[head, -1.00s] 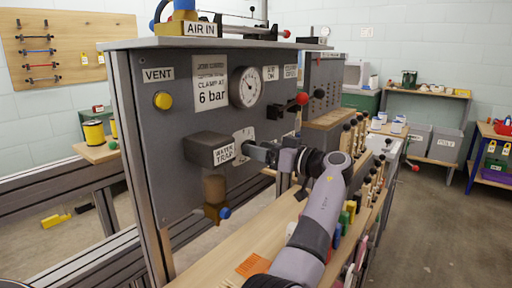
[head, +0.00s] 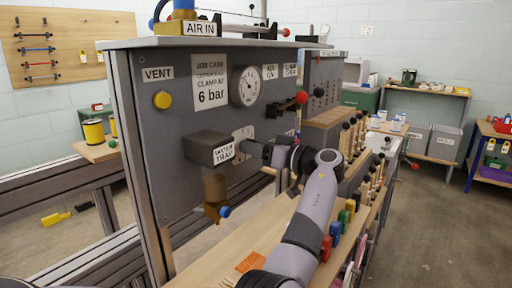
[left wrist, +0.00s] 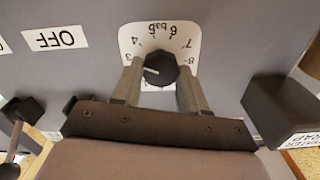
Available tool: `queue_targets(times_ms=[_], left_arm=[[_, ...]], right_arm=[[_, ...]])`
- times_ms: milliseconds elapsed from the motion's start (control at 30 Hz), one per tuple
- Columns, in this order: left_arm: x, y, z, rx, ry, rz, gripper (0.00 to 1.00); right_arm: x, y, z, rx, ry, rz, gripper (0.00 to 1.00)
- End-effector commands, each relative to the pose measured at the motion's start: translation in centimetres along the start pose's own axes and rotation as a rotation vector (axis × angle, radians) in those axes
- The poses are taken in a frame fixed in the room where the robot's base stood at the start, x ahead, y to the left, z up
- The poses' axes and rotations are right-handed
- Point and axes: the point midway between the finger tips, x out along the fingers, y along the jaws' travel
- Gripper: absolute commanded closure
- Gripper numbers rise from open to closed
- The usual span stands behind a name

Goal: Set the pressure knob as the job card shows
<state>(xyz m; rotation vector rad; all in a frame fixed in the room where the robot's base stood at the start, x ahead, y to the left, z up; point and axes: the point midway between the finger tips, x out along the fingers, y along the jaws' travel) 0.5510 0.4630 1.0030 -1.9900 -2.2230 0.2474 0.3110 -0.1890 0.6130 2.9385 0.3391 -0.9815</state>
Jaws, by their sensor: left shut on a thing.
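The job card (head: 210,82) on the grey panel reads "clamp at 6 bar". The round gauge (head: 248,86) is right of it; its needle is too small to read surely. The pressure knob (left wrist: 160,68) is black and faceted, with a white pointer line, on a white scale plate (left wrist: 150,33). The pointer aims left in the left wrist view, near the 3 and well away from the 6. My left gripper (left wrist: 158,88) is shut on the knob, one finger on each side. In the head view my left gripper (head: 254,150) hides the knob. My right gripper is not in view.
The water trap block (head: 210,147) juts out close beside the gripper. A red-tipped lever (head: 299,98) sticks out above it, and the yellow vent button (head: 162,100) is at the left. Coloured blocks (head: 335,230) and several levers stand near my arm.

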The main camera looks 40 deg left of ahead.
Motion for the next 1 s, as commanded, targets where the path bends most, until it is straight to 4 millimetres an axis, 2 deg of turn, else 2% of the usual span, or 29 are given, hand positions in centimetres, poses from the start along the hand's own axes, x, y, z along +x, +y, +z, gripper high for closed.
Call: queue_targets(times_ms=[267,1000], left_arm=[[0.0,0.0,-0.2,0.174,0.002,-0.002,0.88],[0.0,0.2,-0.3,0.874,0.001,0.0,0.88]], right_arm=[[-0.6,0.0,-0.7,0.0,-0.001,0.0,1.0],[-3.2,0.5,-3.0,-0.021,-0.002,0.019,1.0]])
